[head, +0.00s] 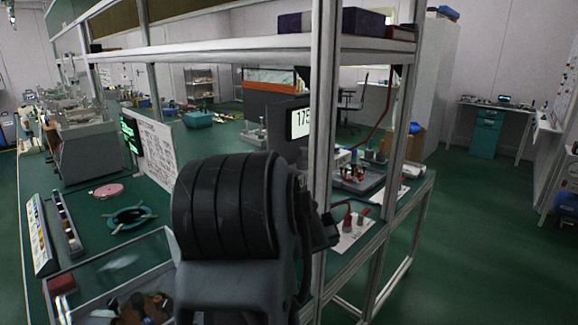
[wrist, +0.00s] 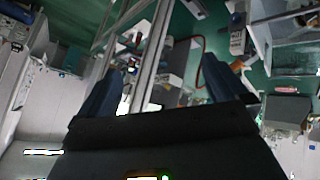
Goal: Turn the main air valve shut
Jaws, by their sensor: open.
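I cannot make out the main air valve for certain in either view. A thin red hose (head: 385,105) runs down by the metal rack post in the head view. It also shows in the wrist view (wrist: 201,52) as a curved red line. My gripper (wrist: 160,78) is open, with its two dark blue fingers wide apart and nothing seen between them. In the head view my dark arm covers the middle of the bench and hides what lies behind it.
The metal rack post (head: 324,130) stands close to my arm. A shelf (head: 255,48) crosses above the bench. A teal ring-shaped piece (head: 130,216) and a pink disc (head: 107,191) lie at left. Green floor (head: 480,240) is clear at right.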

